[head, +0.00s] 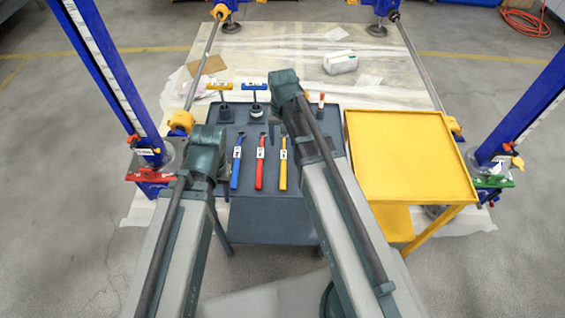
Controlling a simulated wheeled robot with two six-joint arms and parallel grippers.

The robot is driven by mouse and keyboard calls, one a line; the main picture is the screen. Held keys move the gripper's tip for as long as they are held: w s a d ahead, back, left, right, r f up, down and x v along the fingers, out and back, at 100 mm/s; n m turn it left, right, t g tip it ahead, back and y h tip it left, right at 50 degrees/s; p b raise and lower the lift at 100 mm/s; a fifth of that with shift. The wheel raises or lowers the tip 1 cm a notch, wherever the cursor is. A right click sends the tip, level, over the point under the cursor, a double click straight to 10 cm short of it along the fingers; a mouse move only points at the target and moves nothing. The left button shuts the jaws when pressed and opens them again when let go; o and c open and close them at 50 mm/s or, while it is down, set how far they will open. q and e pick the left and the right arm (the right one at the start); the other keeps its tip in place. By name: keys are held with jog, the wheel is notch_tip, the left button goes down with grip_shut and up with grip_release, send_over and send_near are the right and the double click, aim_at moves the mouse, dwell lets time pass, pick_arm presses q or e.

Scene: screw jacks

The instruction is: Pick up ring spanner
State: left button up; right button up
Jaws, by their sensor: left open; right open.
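Three long-handled tools lie side by side on a dark grey tool table: a blue one (236,175), a red one (260,175) and a yellow one (283,177). Each has a small white label, too small to read. They look like spanners with their heads pointing away from me. I cannot tell which is a ring spanner. My two arms rise from the bottom of the head view, the left one ending left of the blue tool, the right one crossing the table's right part. Neither gripper shows; both seem hidden behind the arm links.
The dark table (271,206) also holds yellow and blue T-handled tools (253,88) and an orange-topped item (321,101). An empty yellow tray table (408,160) stands on the right. Blue screw jack columns (105,70) flank the scene. A white canister (340,62) lies behind.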

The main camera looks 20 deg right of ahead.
jog(key=b, duration=0.9)
send_over(283, 165)
notch_tip(283, 165, down, 9)
jog(key=shift+w+r, duration=0.15)
jog(key=shift+p, duration=0.3)
notch_tip(283, 165, down, 5)
jog(key=b, duration=0.5)
jog(key=shift+d, duration=0.1)
grip_shut()
dwell(0.3)
